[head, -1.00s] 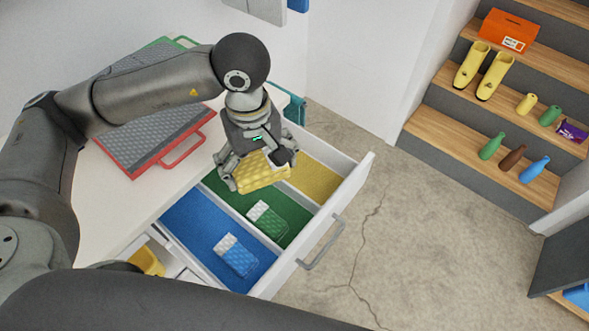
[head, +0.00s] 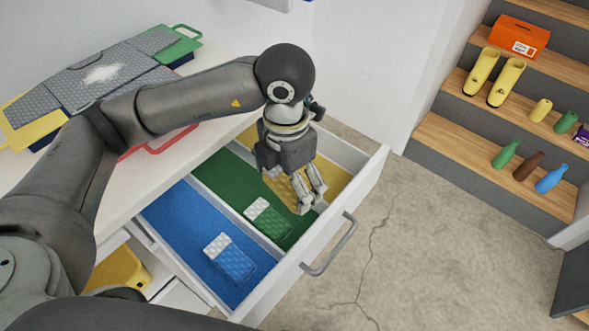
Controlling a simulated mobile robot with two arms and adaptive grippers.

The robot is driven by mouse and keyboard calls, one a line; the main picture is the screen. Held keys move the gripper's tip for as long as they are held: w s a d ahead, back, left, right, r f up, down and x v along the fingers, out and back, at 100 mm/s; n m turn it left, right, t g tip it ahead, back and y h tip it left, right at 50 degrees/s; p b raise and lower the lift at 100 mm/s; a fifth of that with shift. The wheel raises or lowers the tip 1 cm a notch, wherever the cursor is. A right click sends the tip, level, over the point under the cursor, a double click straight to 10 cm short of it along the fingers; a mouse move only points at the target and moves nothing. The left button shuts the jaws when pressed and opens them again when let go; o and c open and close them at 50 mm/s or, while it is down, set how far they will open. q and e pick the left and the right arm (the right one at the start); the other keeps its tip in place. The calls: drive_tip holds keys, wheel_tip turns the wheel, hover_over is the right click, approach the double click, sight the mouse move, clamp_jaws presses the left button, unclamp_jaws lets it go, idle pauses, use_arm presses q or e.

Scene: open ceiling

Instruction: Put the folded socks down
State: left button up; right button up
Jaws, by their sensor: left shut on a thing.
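The open drawer (head: 345,215) has blue, green and yellow lined compartments. My left gripper (head: 306,197) is shut on the yellow folded socks (head: 279,188), over the yellow compartment (head: 333,177) and its divider with the green one. The socks are mostly hidden by the gripper; whether they touch the lining cannot be told. Green and white folded socks (head: 266,219) lie in the green compartment (head: 222,176). Blue and white folded socks (head: 230,258) lie in the blue compartment (head: 180,217). My right gripper is not in view.
A white counter (head: 120,195) with grey-topped coloured cases (head: 100,75) stands left of the drawer. A yellow item (head: 120,268) sits below it. Steps on the right hold yellow boots (head: 505,82), an orange box (head: 519,36) and bottles (head: 528,165). The concrete floor (head: 410,240) is clear.

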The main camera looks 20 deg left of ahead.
use_arm(q)
drive_tip(key=shift+d+f+n, duration=0.15)
drive_tip(key=shift+f+n, duration=0.25)
drive_tip(key=shift+n, duration=0.4)
drive_tip(key=shift+w+d, duration=0.1)
drive_tip(key=shift+w, duration=0.1)
drive_tip(key=w+f, duration=0.3)
drive_tip(key=w, duration=0.1)
drive_tip(key=w+d+f, duration=0.1)
drive_tip(key=w+f, duration=0.2)
drive_tip(key=w, duration=0.1)
drive_tip(key=w+f+p, duration=0.1)
drive_tip(key=w+f, duration=0.2)
drive_tip(key=w, duration=0.1)
drive_tip(key=shift+w+d, duration=0.25)
drive_tip(key=shift+w, duration=0.15)
drive_tip(key=shift+w+f, duration=0.4)
drive_tip(key=shift+f, duration=0.15)
wheel_tip(320, 180, down, 3)
drive_tip(key=shift+r, duration=0.1)
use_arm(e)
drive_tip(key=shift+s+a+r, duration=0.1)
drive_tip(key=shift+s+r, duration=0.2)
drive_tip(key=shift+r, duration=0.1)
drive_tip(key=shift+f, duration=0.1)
